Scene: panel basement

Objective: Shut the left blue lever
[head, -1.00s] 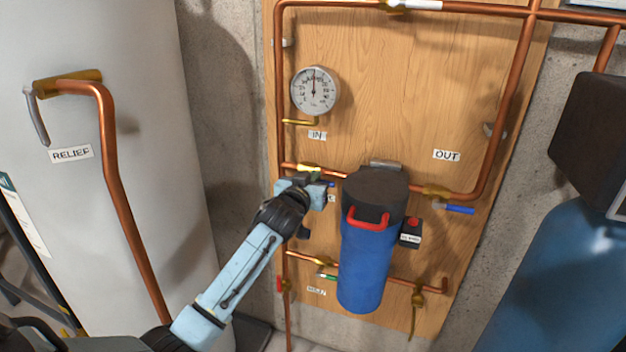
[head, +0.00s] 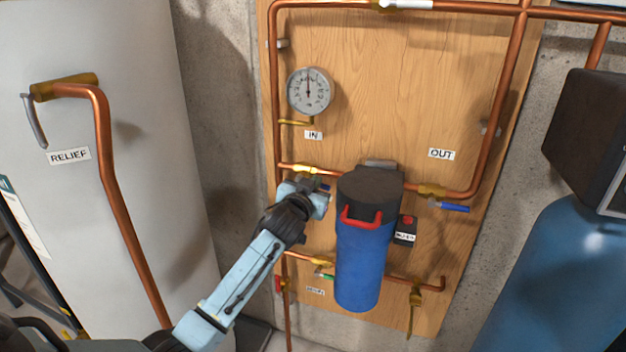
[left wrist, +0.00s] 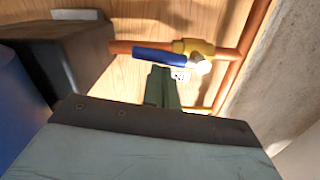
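The left blue lever (head: 325,187) sits on the brass valve (head: 306,169) under the IN label, left of the filter. In the left wrist view the lever (left wrist: 165,60) extends from its valve (left wrist: 195,49) nearly along the copper pipe, toward the filter. My left gripper (head: 322,196) is beside the lever in the head view and hides part of it. In the left wrist view its fingers (left wrist: 165,88) look closed together and empty, close to the lever; contact cannot be told. My right gripper is not in view.
The blue filter housing (head: 362,262) with black cap and red handle stands just right of my gripper. A second blue lever (head: 454,208) is on the OUT side. Lower pipes carry a green lever (head: 327,277). A white tank (head: 100,220) stands at left.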

